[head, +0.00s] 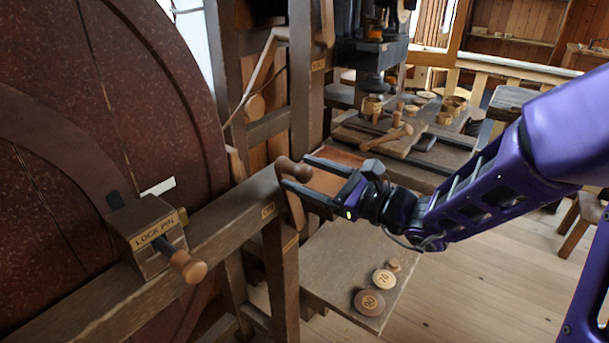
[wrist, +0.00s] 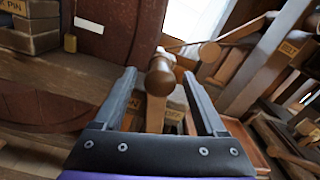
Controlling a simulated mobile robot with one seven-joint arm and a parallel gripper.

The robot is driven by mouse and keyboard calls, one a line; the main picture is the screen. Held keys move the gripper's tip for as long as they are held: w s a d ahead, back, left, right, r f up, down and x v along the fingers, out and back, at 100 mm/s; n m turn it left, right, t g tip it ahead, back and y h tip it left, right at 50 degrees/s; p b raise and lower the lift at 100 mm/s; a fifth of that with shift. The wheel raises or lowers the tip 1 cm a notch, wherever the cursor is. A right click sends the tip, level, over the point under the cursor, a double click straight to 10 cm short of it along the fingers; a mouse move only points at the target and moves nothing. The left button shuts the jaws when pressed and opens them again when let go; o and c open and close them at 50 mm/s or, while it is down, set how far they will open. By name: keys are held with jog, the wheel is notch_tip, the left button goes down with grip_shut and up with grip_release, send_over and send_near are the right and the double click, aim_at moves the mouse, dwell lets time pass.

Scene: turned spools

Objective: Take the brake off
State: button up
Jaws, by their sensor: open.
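A wooden lever with a rounded knob (head: 288,168) stands at the right end of the wheel's heavy beam; it may be the brake, but the small tag beside it is too small to read. In the wrist view the knob (wrist: 160,78) lies between the fingertips, with its shaft running down between the fingers. My gripper (head: 297,172) is open around or just short of the knob; I see no clear contact. In the wrist view both fingers (wrist: 159,73) stand wide apart, with gaps on each side of the knob.
A big dark red wheel (head: 150,80) fills the left. A box marked LOCK PIN (head: 150,240) with a wooden-knobbed pin (head: 190,268) sits on the beam (head: 232,212). A low shelf (head: 335,262) holds round numbered discs. A bench (head: 430,155) with wooden parts stands behind my gripper.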

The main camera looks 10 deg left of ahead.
jog(key=shift+w+a, duration=0.1)
jog(key=shift+a, duration=0.1)
grip_shut()
dwell(0.3)
dwell(1.1)
